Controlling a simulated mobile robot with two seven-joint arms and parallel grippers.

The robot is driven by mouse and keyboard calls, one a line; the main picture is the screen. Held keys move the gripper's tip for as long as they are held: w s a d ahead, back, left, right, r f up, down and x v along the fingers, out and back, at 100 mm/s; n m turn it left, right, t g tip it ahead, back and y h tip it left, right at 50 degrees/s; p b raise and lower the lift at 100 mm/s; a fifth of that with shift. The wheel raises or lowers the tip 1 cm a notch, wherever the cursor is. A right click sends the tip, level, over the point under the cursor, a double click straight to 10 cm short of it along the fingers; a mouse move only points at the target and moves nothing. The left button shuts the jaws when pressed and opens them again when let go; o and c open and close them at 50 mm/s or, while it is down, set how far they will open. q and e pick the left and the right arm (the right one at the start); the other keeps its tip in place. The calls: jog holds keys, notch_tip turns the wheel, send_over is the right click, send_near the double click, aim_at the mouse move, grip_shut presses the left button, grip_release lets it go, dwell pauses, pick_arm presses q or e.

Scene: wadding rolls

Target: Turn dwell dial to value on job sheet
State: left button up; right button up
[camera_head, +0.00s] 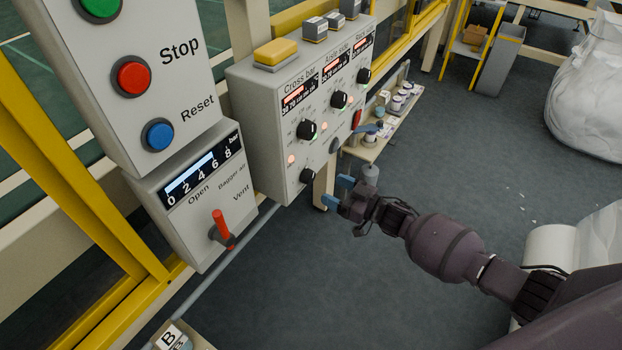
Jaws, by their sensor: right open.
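A grey control box (262,118) has three black dials under lit red displays. A smaller black knob (307,175) sits low on the box's near corner. I cannot tell which is the dwell dial, and no job sheet can be made out. My right gripper (337,192) is open and empty, its blue fingertips apart, just right of the small knob and not touching the box. My left gripper is out of view.
A nearer panel carries red (133,76) and blue (158,135) buttons. Below it a bagger air box has a red-handled vent valve (221,226). A shelf with small jars (396,103) stands beyond the control box. A white bulky bag (590,100) lies at right.

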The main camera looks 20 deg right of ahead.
aim_at(312, 179)
jog(key=b+x, duration=0.1)
jog(key=x, duration=0.5)
jog(key=shift+w+a+f, duration=0.15)
jog(key=shift+w+a, duration=0.05)
jog(key=shift+w, duration=0.05)
jog(key=shift+w+a, duration=0.3)
jog(key=shift+w, duration=0.1)
jog(key=shift+c, duration=0.2)
jog(key=c, duration=0.7)
jog(key=shift+c, duration=0.9)
